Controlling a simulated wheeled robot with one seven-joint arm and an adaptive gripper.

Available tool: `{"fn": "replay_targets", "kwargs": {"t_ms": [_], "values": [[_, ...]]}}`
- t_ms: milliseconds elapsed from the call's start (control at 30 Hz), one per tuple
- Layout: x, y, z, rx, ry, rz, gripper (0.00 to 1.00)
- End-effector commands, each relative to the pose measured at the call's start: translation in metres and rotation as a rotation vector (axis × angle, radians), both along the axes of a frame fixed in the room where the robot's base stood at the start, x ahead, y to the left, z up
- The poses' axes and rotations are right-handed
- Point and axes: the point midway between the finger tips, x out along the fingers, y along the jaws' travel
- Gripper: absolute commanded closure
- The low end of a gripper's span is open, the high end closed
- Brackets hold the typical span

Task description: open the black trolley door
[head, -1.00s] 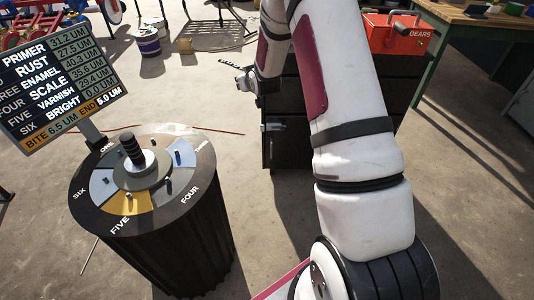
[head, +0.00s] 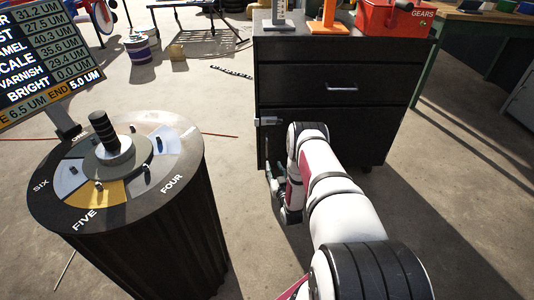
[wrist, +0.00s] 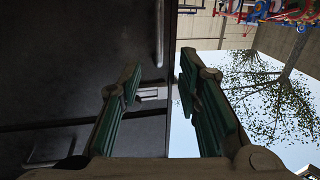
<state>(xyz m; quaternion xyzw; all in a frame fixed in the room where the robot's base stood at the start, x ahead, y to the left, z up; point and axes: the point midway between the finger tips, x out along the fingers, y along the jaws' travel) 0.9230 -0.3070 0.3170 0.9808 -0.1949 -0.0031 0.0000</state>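The black trolley (head: 340,62) stands ahead, with a drawer above and a door (head: 350,130) below, which looks closed. A pale metal latch (head: 267,121) sits at the door's upper left edge. The wrist view looks upside down: the latch (wrist: 152,93) shows between my fingers, and a long upright handle (wrist: 160,30) runs along the door edge. My gripper (head: 273,172) is low by the trolley's left front edge, below the latch in the head view. My arm hides part of the door.
A dark round drum (head: 150,240) with a numbered dial top stands close at left, with a readings board (head: 40,60) behind it. A red toolbox (head: 385,18) and orange and grey stands (head: 327,18) are on the trolley top. The floor between drum and trolley is clear.

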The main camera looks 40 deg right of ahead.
Motion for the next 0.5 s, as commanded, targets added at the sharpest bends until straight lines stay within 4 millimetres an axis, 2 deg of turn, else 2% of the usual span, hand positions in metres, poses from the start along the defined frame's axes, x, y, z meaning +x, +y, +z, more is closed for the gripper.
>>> {"fn": "replay_targets", "kwargs": {"t_ms": [167,500], "values": [[0.006,-0.003,-0.004,-0.003,-0.011,-0.002,0.69],[0.062,-0.027,-0.005,-0.005,-0.011,-0.003,0.69]]}}
